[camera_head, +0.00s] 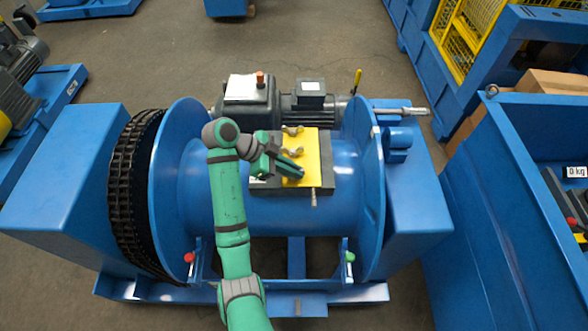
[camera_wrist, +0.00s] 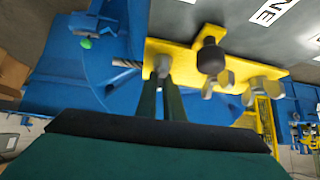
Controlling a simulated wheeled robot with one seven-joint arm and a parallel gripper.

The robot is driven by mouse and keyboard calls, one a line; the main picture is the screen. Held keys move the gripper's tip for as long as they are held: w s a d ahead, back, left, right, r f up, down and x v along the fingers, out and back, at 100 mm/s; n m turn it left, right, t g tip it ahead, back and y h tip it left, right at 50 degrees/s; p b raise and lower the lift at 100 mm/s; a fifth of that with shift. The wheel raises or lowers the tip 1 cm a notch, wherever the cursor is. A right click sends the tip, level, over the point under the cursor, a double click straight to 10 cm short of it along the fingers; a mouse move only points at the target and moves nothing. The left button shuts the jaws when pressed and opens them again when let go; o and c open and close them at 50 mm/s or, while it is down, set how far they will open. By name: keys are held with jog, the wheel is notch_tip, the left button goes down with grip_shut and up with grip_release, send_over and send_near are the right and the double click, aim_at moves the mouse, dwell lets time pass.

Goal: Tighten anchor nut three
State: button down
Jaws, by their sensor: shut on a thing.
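A yellow plate (camera_head: 311,150) lies on a dark block on top of the blue drum (camera_head: 262,208). Two grey wing nuts, a far one (camera_head: 292,130) and a nearer one (camera_head: 294,152), stand on the plate. They also show in the wrist view, one (camera_wrist: 220,84) beside the other (camera_wrist: 264,90). My gripper (camera_head: 300,174) is at the plate's near end. In the wrist view its dark fingers (camera_wrist: 161,80) are shut on a grey nut (camera_wrist: 161,65) at the plate's edge. The fingers hide its lower part. I see no numbers on the nuts.
A dark round knob (camera_wrist: 210,56) stands beside the nuts. A thin rod (camera_head: 314,197) hangs at the plate's near side. Blue flanges (camera_head: 370,165) rise at both drum ends, with a chain (camera_head: 124,190) on the left. A motor (camera_head: 308,98) stands behind.

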jog(key=shift+w+a+m+g, duration=0.2)
jog(key=shift+a+m+g, duration=0.1)
jog(key=shift+a, duration=0.15)
jog(key=c, duration=1.9)
grip_release()
jog(key=shift+o, duration=0.2)
jog(key=shift+d, duration=0.15)
jog(key=v, duration=1)
jog(key=shift+a+r, duration=0.25)
jog(key=shift+a, duration=0.1)
